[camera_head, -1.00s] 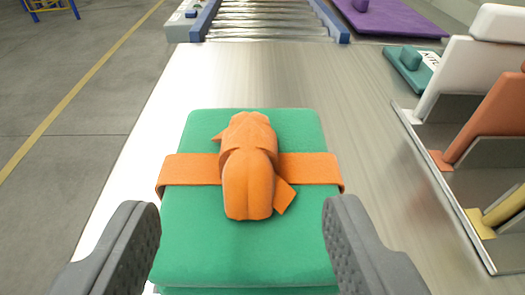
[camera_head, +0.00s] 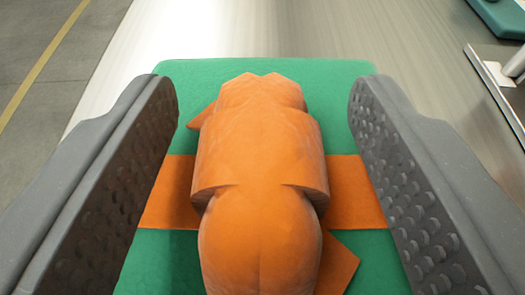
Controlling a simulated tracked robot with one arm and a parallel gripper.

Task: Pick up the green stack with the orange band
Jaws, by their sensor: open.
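The green stack (camera_head: 340,90) lies on the metal table, filling the lower middle of the view. An orange band (camera_head: 355,195) runs across it from left to right. A large orange knot (camera_head: 262,165) of the band rises from its middle. My gripper (camera_head: 265,100) is open. One grey, dimpled finger is on each side of the knot, over the stack, with a gap between each finger and the knot. I cannot tell whether the fingertips touch the green top. The stack's near end is out of view.
The floor (camera_head: 60,40) shows past the table's left edge.

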